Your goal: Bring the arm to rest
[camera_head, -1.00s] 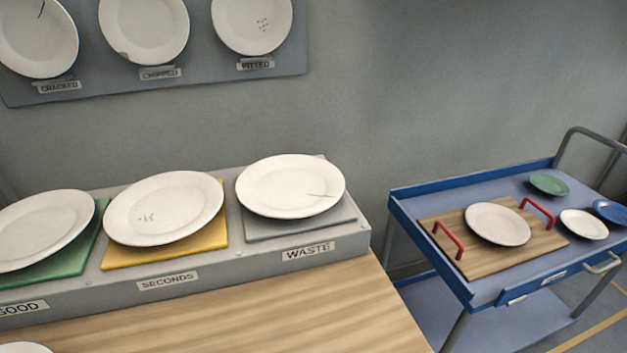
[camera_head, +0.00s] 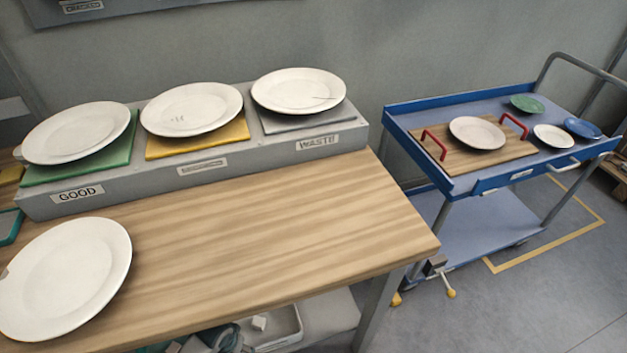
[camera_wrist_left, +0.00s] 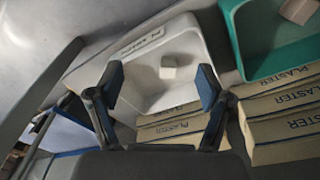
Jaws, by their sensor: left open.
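My left gripper (camera_wrist_left: 160,88) shows in the left wrist view with its two fingers wide apart and nothing between them. Beyond the fingers is a white bin (camera_wrist_left: 165,50) with a small pale block (camera_wrist_left: 168,68) in it. My left gripper is outside the head view, and my right gripper is in neither view. In the head view a white plate lies on the green pad (camera_head: 110,158) marked GOOD, another on the yellow pad (camera_head: 160,147), and a cracked one (camera_head: 298,90) on the grey pad marked WASTE. One more white plate (camera_head: 65,275) lies on the wooden table at the left.
The wooden table top (camera_head: 290,215) is bare in the middle and right. A blue cart (camera_head: 400,125) at the right holds a board with red handles and several plates. In the wrist view, PLASTER boxes (camera_wrist_left: 280,115) and a green bin (camera_wrist_left: 240,60) are near the fingers.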

